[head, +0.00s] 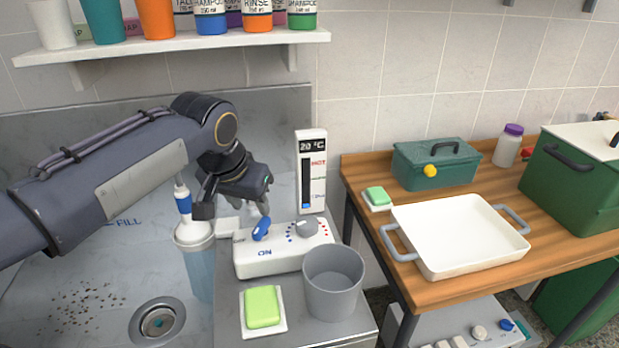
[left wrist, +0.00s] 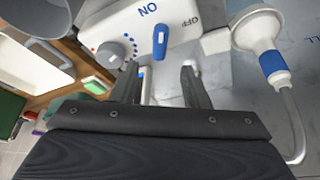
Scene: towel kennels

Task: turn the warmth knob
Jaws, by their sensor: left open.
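The warmth knob (head: 306,228) is a grey round dial with blue and red dots around it, on the right part of a white control box (head: 275,257). It also shows in the left wrist view (left wrist: 110,54). A blue lever (head: 261,229) marked ON stands on the left part of the box. My left gripper (head: 238,212) is open and empty, behind and left of the box. In the left wrist view its fingers (left wrist: 160,85) are apart, near the box's edge and touching nothing that I can make out. My right gripper is not in view.
A thermometer panel (head: 312,172) reading 20 °C stands behind the box. A grey cup (head: 333,281) and a green soap (head: 262,306) stand in front. A shower head (head: 194,232) is left of the box, over the metal basin. A shelf (head: 180,43) with bottles hangs above.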

